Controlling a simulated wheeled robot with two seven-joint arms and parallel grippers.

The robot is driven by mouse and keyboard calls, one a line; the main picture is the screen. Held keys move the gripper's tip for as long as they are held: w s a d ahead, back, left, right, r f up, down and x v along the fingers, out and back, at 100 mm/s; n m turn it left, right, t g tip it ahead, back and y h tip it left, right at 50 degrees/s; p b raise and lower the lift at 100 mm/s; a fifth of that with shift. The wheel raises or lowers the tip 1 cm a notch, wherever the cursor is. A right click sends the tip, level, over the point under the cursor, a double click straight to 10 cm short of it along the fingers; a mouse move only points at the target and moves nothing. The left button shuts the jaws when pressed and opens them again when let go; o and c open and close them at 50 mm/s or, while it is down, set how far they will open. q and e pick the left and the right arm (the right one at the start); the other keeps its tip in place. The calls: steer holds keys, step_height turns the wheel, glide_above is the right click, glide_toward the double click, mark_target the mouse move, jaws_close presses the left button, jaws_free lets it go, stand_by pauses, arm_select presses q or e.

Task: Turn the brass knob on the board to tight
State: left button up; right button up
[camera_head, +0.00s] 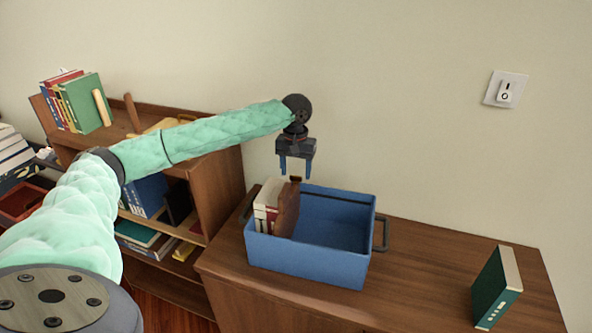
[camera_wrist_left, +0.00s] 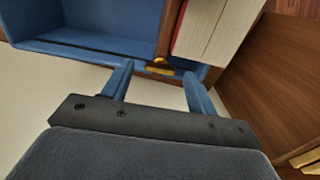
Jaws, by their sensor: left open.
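My left gripper (camera_head: 295,175) hangs over the blue bin, fingers down and apart. In the left wrist view its two blue fingers stand open, and a small brass-yellow piece (camera_wrist_left: 160,70) shows between their tips. It looks like the knob; I cannot tell its turn or whether the fingers touch it. A brown board (camera_head: 287,212) stands upright inside the bin beside pale books. Its narrow brown edge (camera_wrist_left: 171,28) leads to the brass piece in the wrist view. My right gripper is not in view.
The blue bin (camera_head: 308,262) with dark side handles sits on a brown cabinet (camera_head: 420,275). A green book (camera_head: 492,290) stands at the cabinet's right. A bookshelf (camera_head: 222,185) is at the left. A switch (camera_head: 506,90) is on the wall. The cabinet top right of the bin is mostly clear.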

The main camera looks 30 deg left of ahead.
arm_select(q)
steer(key=shift+f, duration=0.6)
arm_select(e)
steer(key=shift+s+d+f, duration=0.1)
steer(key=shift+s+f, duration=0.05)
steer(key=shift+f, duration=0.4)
arm_select(q)
steer(key=c, duration=1)
steer(key=shift+r, duration=0.1)
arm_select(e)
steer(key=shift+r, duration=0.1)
